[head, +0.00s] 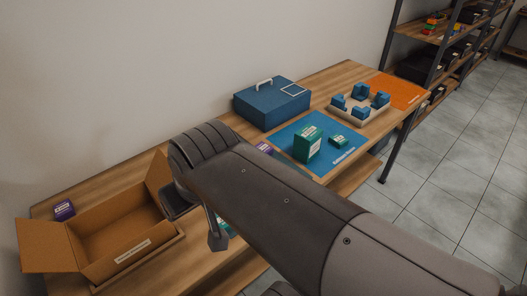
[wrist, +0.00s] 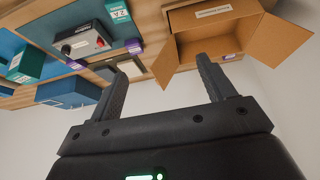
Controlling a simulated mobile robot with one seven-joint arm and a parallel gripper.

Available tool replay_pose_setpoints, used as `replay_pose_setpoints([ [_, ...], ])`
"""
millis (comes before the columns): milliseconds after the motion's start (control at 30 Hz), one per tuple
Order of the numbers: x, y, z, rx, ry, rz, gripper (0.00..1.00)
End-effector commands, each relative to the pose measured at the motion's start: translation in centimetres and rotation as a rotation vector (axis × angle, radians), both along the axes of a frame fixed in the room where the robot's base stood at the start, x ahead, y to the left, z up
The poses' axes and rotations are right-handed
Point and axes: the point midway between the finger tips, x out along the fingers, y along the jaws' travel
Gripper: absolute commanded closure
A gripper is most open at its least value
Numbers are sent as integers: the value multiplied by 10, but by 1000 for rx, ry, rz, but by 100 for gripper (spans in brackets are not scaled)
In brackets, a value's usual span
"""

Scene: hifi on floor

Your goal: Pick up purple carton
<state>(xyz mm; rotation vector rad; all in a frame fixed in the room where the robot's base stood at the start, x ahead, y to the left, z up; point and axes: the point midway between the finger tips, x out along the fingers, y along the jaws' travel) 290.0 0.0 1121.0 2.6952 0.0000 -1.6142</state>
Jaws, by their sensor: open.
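A small purple carton (head: 64,210) with a white label stands on the wooden table at the far left, behind the open cardboard box. It also shows in the wrist view (wrist: 229,57), partly hidden by the box and near a fingertip. I cannot tell which one the task means. My gripper (wrist: 155,70) is open and empty above the table, apart from both cartons.
The open cardboard box (head: 129,252) takes up the table's left end. A blue case (head: 272,105) stands by the wall. A green carton (head: 308,143) stands on the blue mat (head: 328,164).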

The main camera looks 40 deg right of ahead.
Motion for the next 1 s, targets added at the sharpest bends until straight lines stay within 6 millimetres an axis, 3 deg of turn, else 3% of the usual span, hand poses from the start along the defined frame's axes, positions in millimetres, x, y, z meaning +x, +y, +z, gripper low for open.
replay_pose_setpoints([
  [233,10,-4,4,45,18,-65,25],
  [433,51,-28,13,217,89,-351,25],
  [733,125,-88,11,472,200,-903,25],
  [1000,182,-160,-13,631,266,-1422,25],
])
